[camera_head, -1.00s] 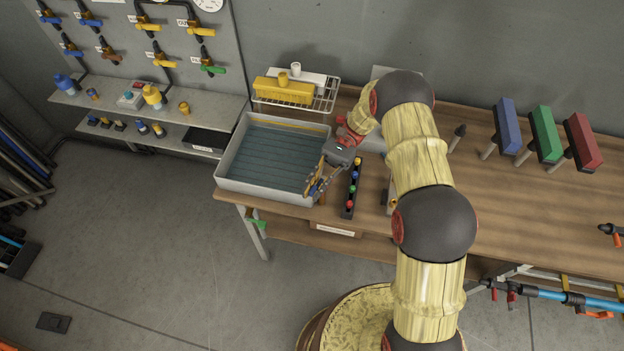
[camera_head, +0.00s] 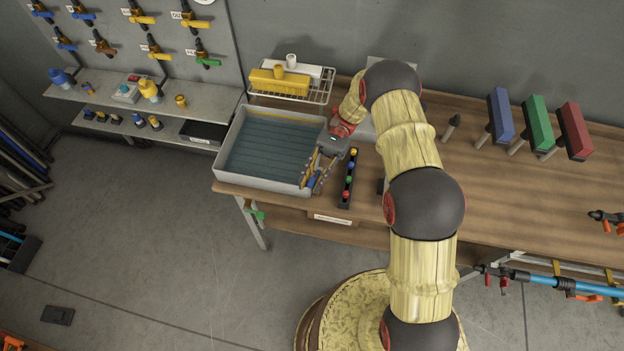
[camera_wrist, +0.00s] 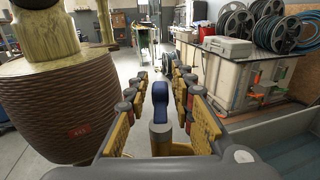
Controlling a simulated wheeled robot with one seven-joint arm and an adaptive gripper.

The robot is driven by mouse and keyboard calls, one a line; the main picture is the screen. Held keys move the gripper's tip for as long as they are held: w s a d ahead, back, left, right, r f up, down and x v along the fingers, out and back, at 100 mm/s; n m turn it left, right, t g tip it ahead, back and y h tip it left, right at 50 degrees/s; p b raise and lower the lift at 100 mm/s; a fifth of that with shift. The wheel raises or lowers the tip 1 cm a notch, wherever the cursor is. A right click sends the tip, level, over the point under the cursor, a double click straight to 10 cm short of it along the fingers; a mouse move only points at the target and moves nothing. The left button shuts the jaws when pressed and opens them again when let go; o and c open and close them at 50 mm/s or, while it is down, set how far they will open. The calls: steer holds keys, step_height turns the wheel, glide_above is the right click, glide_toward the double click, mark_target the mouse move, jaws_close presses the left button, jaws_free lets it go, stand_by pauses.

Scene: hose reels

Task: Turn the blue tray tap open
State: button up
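The blue tap handle (camera_head: 312,182) is at the front right corner of the grey water tray (camera_head: 222,160). My gripper (camera_head: 315,184) points down toward the front of the bench. It also shows in the wrist view (camera_wrist: 161,88), its padded fingers spread on both sides of the handle. Gaps show between handle and pads. The tap's body is mostly hidden by my fingers.
A black strip with coloured knobs (camera_head: 345,192) lies close to the right of my gripper. A wire rack with yellow and white blocks (camera_head: 292,80) stands behind the tray. Blue, green and red blocks (camera_head: 537,122) stand farther right.

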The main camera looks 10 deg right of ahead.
steer(key=shift+o, duration=0.8)
steer(key=shift+f+b, duration=0.1)
steer(key=shift+b, duration=0.2)
